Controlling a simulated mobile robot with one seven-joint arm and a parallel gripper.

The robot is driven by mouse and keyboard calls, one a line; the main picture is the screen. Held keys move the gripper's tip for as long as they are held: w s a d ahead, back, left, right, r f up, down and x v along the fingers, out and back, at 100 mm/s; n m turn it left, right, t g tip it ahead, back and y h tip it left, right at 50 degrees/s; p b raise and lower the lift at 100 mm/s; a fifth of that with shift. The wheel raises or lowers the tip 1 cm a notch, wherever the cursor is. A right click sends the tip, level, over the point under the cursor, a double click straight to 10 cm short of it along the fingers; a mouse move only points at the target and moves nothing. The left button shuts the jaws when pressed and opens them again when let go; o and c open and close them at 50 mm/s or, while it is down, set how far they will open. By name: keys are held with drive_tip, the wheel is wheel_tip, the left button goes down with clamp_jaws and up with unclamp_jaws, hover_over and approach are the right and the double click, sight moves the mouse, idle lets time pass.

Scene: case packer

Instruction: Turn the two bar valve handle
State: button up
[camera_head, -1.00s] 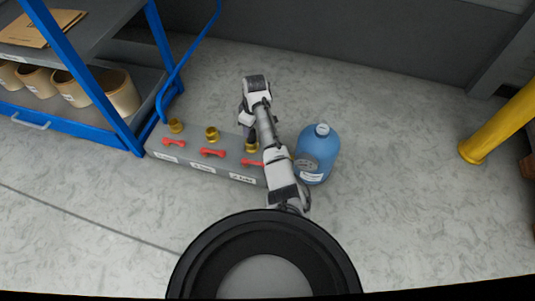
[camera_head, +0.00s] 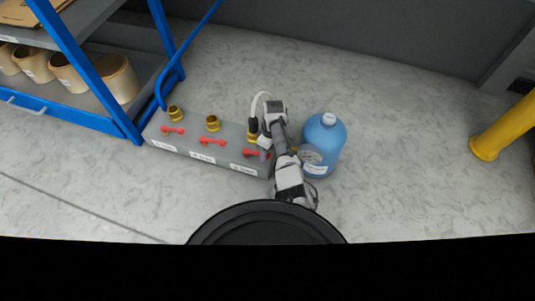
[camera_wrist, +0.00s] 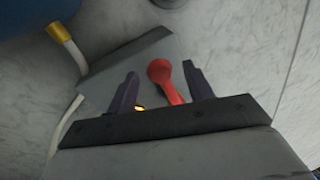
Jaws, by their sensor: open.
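A grey valve block (camera_head: 215,158) lies on the floor with three red bar handles along its front: left (camera_head: 172,130), middle (camera_head: 212,141) and right (camera_head: 254,153). White labels sit below the handles, but their print is too small to read. My gripper (camera_head: 265,143) is at the block's right end, pointing down by the right handle. In the wrist view, my gripper (camera_wrist: 160,70) is open, with a red handle (camera_wrist: 165,78) between its two dark fingers. Gaps show on both sides of the handle. Its lower end is hidden behind the gripper body.
A blue bottle (camera_head: 324,140) stands close right of the block and my arm. Brass fittings (camera_head: 212,122) rise behind the handles. A blue-framed shelf (camera_head: 130,122) with beige pots stands left. A yellow post (camera_head: 487,146) is at far right. The floor in front is clear.

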drive_tip(key=shift+f, duration=0.5)
clamp_jaws()
